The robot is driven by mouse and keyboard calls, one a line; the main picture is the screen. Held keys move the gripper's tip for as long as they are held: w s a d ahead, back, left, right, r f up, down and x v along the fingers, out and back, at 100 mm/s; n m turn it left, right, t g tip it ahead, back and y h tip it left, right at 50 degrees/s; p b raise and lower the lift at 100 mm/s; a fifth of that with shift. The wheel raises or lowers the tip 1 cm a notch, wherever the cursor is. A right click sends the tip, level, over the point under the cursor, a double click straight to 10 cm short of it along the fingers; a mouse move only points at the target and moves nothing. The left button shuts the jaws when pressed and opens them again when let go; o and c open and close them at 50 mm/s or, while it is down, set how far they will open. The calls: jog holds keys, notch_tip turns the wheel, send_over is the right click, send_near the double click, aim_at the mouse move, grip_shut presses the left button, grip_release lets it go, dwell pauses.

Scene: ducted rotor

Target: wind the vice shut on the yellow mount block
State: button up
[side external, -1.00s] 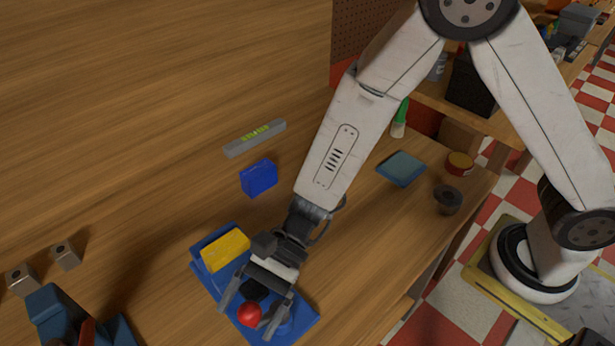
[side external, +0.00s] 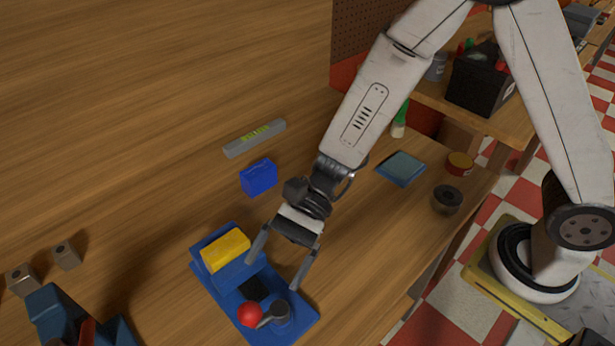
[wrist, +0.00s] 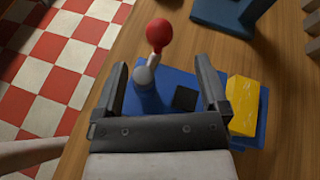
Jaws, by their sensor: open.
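The yellow mount block (side external: 226,249) sits at the upper left end of the blue vice (side external: 223,304), by its raised blue jaw. In the wrist view the block (wrist: 243,104) is at the right, just beyond a finger. The vice's crank, with a red ball knob (side external: 250,314) and grey hub (side external: 281,312), is at the lower end; the knob (wrist: 159,32) points up in the wrist view. A black pad (side external: 253,288) lies between. My gripper (side external: 279,271) is open and empty above the vice, apart from knob and block. Contact between block and jaws cannot be told.
A blue block (side external: 259,178) and a grey level-like bar (side external: 254,138) lie behind the vice. Two metal cubes (side external: 66,255) and a blue tool (side external: 60,318) are at the left. A teal pad (side external: 401,168) and round containers (side external: 447,199) are at the right. Bare wood lies between.

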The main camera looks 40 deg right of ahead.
jog(key=shift+r, duration=0.1)
jog(key=shift+r, duration=2.4)
jog(key=shift+d, duration=0.1)
jog(key=v, duration=0.7)
jog(key=shift+d+r, duration=0.15)
jog(key=shift+d, duration=0.1)
jog(key=d+f+n+t+h, duration=0.3)
jog(key=d+n+h, duration=0.3)
jog(key=d, duration=0.4)
jog(key=d+f+n+t+h, duration=0.3)
jog(key=d+f+n+h, duration=0.2)
jog(key=d, duration=0.6)
jog(key=shift+s+d+n+h, duration=0.2)
jog(key=shift+s+n+h, duration=0.25)
jog(key=shift+n+h, duration=0.4)
